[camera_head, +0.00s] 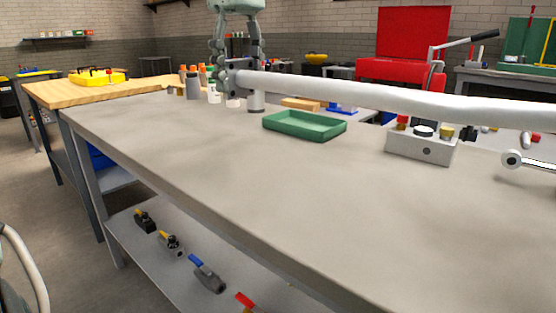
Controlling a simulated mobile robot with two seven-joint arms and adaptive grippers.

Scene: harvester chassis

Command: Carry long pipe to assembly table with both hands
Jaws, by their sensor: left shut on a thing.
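The long pipe (390,97) is white and runs from the upper middle of the view out past the right edge, above the grey-topped table (230,165). My left gripper (238,72) comes down from the top, shut on the pipe near its left end. The pipe's right end is outside the view, and my right gripper does not show. I cannot tell which table is the assembly table.
A green tray (305,137), a grey control box (422,144) with knobs, and several small bottles and cylinders stand on the grey table. Its front and left part is clear. A wooden-topped table (60,95) with a yellow case (97,77) adjoins behind. Valves lie on the lower shelf (150,262).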

